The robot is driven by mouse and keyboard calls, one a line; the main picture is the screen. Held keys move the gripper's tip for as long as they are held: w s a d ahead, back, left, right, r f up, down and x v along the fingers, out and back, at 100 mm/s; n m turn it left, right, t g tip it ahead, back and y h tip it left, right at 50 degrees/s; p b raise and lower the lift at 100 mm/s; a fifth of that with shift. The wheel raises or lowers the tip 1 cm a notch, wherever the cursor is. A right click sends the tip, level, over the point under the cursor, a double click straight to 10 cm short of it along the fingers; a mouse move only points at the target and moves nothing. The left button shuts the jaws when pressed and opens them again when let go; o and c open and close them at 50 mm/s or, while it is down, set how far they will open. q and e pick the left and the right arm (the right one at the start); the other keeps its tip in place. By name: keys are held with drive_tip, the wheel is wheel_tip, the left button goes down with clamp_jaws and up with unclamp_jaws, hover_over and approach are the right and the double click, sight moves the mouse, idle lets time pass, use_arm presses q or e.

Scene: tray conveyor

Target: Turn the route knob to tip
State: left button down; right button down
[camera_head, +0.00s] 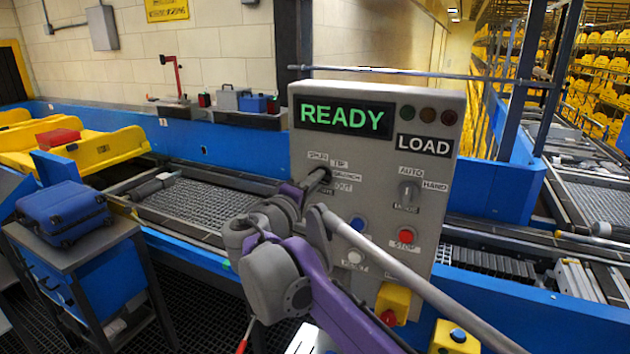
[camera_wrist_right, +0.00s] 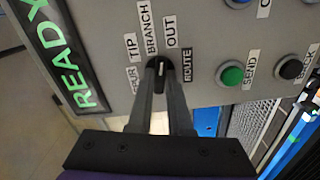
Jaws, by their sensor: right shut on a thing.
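The route knob (camera_wrist_right: 162,67) is small and dark with a pale line. It sits among the labels SPUR, TIP, BRANCH and OUT, beside the ROUTE label, on the grey control panel (camera_head: 370,265). My right gripper (camera_wrist_right: 159,85) is shut on the knob, one finger on each side. In the head view my right gripper (camera_head: 317,184) reaches the panel below the TIP label (camera_head: 340,165), and it and the arm hide most of the knob. The pale line points roughly towards BRANCH and OUT; exactly which I cannot tell. My left gripper is not in view.
The panel's display reads READY (camera_head: 343,117), beside a LOAD sign (camera_head: 425,145). A mode knob (camera_head: 409,192) and a red stop button (camera_head: 405,236) are right of my arm. A blue suitcase (camera_head: 62,211) lies on a stand at left. A mesh conveyor (camera_head: 195,200) runs behind.

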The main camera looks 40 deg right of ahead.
drive_tip(key=shift+n, duration=6.2)
drive_tip(key=c, duration=0.8)
unclamp_jaws()
drive_tip(key=shift+c, duration=0.2)
drive_tip(key=shift+a, duration=0.1)
drive_tip(key=b+v, duration=0.1)
drive_tip(key=v, duration=0.9)
drive_tip(key=shift+s+a, duration=0.15)
drive_tip(key=shift+a, duration=0.15)
